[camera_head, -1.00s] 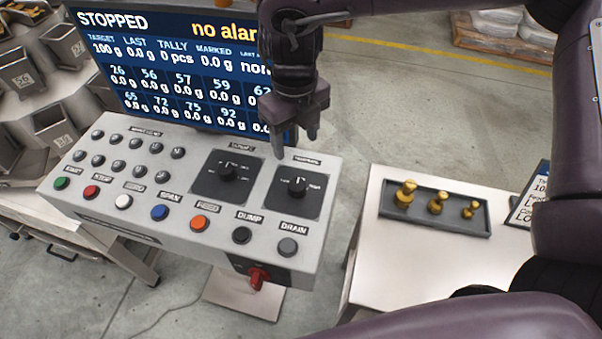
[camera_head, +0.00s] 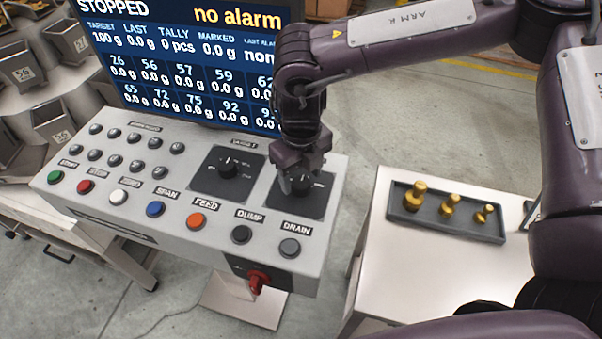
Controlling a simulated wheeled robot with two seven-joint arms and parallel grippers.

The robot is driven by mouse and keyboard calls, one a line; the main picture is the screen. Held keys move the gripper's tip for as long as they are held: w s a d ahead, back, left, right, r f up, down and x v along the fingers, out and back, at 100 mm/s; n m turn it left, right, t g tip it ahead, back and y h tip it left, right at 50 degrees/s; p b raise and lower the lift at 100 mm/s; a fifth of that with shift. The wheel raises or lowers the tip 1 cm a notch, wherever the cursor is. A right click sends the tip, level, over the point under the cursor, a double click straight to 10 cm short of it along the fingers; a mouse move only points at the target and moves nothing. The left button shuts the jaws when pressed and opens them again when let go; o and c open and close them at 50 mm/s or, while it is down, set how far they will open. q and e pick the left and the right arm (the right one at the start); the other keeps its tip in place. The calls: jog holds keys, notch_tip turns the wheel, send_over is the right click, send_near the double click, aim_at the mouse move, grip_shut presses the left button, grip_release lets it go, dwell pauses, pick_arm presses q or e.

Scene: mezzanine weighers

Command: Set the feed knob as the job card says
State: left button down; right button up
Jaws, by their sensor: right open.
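The control panel (camera_head: 180,235) carries two black rotary knobs on dark square plates. The left knob (camera_head: 227,168) is in full view; the small label above it is too small to read surely. The right knob (camera_head: 300,184) is partly hidden by my right gripper (camera_head: 297,186), which is open with its fingertips down at this knob. I cannot tell whether the fingers touch it. The label of the right knob is hidden. The job card (camera_head: 527,213) shows only as a sliver behind my right arm, and its text cannot be read. My left gripper is not in view.
A screen (camera_head: 185,60) behind the panel reads STOPPED and no alarm. Several coloured buttons line the panel's front, including an orange FEED button (camera_head: 197,221). A red switch (camera_head: 258,281) sits below. A tray (camera_head: 420,224) of brass weights stands on the right table (camera_head: 400,285).

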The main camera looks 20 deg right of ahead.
jog(key=shift+f, duration=0.65)
jog(key=c, duration=1)
jog(key=shift+n, duration=0.3)
jog(key=n, duration=0.5)
jog(key=shift+b, duration=0.35)
jog(key=n+b, duration=0.1)
jog(key=n, duration=0.5)
jog(key=shift+r, duration=0.1)
jog(key=shift+w+n, duration=0.1)
jog(key=shift+n, duration=0.2)
